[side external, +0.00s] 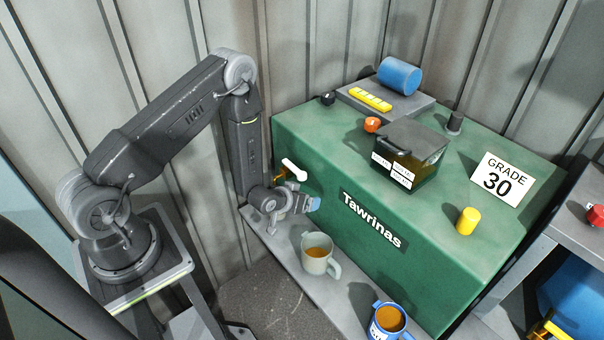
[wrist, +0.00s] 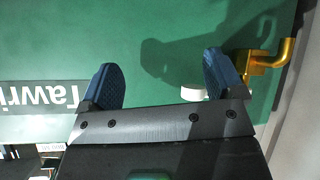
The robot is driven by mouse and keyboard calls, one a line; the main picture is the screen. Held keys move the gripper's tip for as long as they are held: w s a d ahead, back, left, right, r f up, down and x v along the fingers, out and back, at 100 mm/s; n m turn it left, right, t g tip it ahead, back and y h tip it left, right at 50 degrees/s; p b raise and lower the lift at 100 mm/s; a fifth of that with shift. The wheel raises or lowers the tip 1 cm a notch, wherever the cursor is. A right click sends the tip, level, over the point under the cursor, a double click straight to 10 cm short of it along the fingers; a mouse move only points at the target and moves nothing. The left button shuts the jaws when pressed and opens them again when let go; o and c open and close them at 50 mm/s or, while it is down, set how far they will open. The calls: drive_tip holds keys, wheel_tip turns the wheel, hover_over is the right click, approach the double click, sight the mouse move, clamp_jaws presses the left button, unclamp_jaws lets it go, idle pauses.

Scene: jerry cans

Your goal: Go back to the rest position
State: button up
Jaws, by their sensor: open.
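My gripper (side external: 312,204) is in front of the green Tawrinas box, low over the ledge and just below and right of the tap in the side view. I cannot tell whether the finger touches the tap. The green box (side external: 400,245) fills most of the wrist view.
A grey mug (side external: 316,266) of amber liquid stands on the ledge near my gripper, with a blue mug (side external: 377,332) further right. A dark container (side external: 412,150), a yellow cylinder (side external: 468,221) and a GRADE 30 sign (side external: 497,180) are on the box. A corrugated wall (side external: 330,40) stands behind.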

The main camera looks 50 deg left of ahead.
drive_tip(key=s+d+r+m+g+h, duration=0.1)
drive_tip(key=d+r, duration=0.2)
drive_tip(key=r, duration=1)
drive_tip(key=s+d+r+m+g, duration=0.1)
drive_tip(key=d+r, duration=0.1)
drive_tip(key=r, duration=1.1)
drive_tip(key=s+d+r+m+g, duration=0.1)
drive_tip(key=s+d+r, duration=0.1)
drive_tip(key=s+r, duration=0.5)
drive_tip(key=s+d+r+m+g, duration=0.1)
drive_tip(key=s+r, duration=0.6)
drive_tip(key=s, duration=0.8)
drive_tip(key=shift+d+g+h, duration=0.3)
drive_tip(key=shift+d, duration=0.4)
